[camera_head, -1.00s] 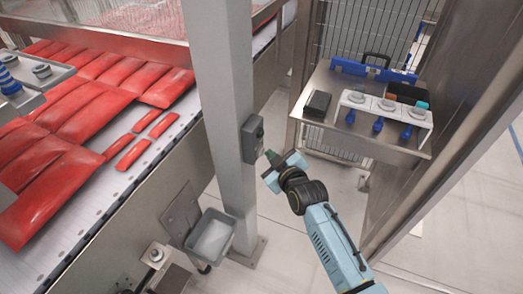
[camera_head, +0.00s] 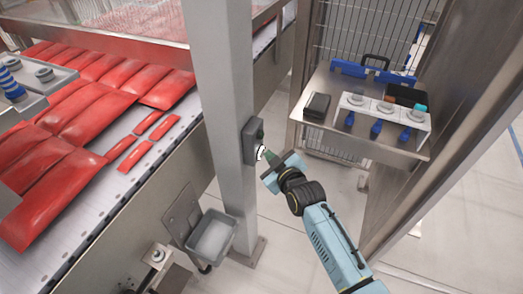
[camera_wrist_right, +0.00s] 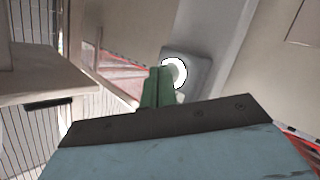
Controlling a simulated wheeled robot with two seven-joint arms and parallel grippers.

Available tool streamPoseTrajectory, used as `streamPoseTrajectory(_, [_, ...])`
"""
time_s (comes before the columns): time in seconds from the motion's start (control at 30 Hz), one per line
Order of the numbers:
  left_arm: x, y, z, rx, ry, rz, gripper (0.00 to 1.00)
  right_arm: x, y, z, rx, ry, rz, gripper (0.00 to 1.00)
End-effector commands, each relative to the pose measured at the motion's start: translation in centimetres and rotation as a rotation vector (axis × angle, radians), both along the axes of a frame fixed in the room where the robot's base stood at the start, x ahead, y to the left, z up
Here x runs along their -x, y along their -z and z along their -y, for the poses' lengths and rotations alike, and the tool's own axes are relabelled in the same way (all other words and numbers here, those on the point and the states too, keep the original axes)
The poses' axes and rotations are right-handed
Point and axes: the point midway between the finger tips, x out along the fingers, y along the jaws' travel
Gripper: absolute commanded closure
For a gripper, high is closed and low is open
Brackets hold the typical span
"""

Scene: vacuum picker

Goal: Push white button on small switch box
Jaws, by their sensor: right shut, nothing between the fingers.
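The small switch box (camera_head: 252,141) is grey and fixed to the side of the metal post. Its white button (camera_head: 261,153) shows as a bright white ring low on the box's face. In the right wrist view the box (camera_wrist_right: 199,66) and white button (camera_wrist_right: 180,72) lie just beyond the fingertips, which partly cover the button. My right gripper (camera_head: 269,156) is shut and empty, its green fingers (camera_wrist_right: 158,86) pointing at the button. The tips are at or very close to the button; I cannot tell whether they touch. My left gripper is not in view.
The upright post (camera_head: 222,95) stands beside a conveyor (camera_head: 62,246) carrying red packs (camera_head: 60,160). A grey bin (camera_head: 211,238) hangs low near the post. A metal table (camera_head: 345,146) with a white stand (camera_head: 383,121) is at the back right.

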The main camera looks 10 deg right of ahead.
Motion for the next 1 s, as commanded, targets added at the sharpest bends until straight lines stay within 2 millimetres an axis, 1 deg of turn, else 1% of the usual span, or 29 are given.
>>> streamPoseTrajectory(0.27, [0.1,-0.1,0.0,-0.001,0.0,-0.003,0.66,0.2,0.0,0.2,0.001,0.0,-0.001,1.0])
streamPoseTrajectory(0.53, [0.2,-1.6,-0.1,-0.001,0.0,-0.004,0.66,1.6,-0.1,2.4,0.004,0.0,-0.002,1.0])
streamPoseTrajectory(0.8, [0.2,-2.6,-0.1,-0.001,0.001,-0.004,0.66,3.0,0.0,4.5,0.002,0.001,-0.001,1.0])
streamPoseTrajectory(1.0, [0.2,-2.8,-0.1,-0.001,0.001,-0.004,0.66,3.4,0.1,5.1,0.001,0.0,-0.001,1.0])
